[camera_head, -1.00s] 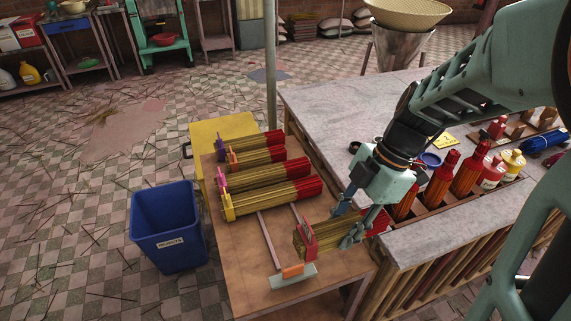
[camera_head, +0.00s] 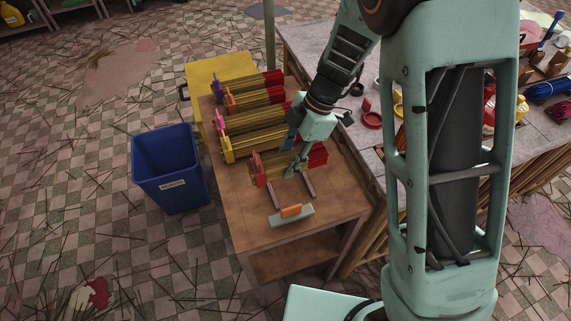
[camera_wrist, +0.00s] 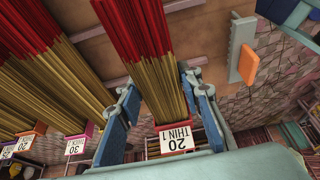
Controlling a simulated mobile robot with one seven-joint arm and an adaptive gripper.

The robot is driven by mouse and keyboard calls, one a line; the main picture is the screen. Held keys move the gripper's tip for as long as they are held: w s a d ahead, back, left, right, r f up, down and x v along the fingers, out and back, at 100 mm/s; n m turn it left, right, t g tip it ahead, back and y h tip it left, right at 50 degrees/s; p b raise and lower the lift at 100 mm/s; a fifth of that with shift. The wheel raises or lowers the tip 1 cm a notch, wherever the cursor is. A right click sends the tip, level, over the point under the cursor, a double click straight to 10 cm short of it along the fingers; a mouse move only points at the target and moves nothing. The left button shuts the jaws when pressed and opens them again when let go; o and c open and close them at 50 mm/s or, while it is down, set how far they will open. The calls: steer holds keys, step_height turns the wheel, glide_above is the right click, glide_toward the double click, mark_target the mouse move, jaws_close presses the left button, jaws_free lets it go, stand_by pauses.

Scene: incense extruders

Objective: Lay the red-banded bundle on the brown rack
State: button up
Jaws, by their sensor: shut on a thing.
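The red-banded bundle (camera_head: 271,166) has yellow-brown sticks, red tips and a red end piece. In the wrist view the bundle (camera_wrist: 163,80) runs between my fingers, with a red end piece labelled "20 THIN 1". My gripper (camera_head: 294,162) is shut on it from above; in the wrist view the blue-padded fingers (camera_wrist: 160,118) flank the sticks. The bundle lies level across two rails (camera_head: 274,195) on the brown rack (camera_head: 247,220), nearest the front of the row. I cannot tell whether it touches the rails.
Several bundles with yellow (camera_head: 228,150), pink, orange and purple end pieces lie parallel behind it. A grey block with an orange piece (camera_head: 291,212) sits at the rails' front end. A blue bin (camera_head: 171,170) stands left; a grey worktop (camera_head: 365,140) adjoins on the right.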

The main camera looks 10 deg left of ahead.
mark_target(286, 167)
steer(key=shift+w+a+f, duration=0.15)
steer(key=shift+a+f, duration=0.2)
steer(key=shift+f, duration=0.05)
step_height(286, 167, down, 3)
steer(key=shift+a+r, duration=0.1)
steer(key=shift+a, duration=0.05)
steer(key=shift+f, duration=0.25)
steer(key=shift+f, duration=0.2)
steer(key=o, duration=1.3)
steer(key=shift+r, duration=0.15)
steer(key=shift+w+r+p, duration=0.1)
steer(key=shift+r+p, duration=0.15)
steer(key=shift+p, duration=0.05)
steer(key=v, duration=1.1)
steer(key=shift+d+r+b, duration=0.2)
steer(key=shift+r+b, duration=0.05)
steer(key=shift+b, duration=0.15)
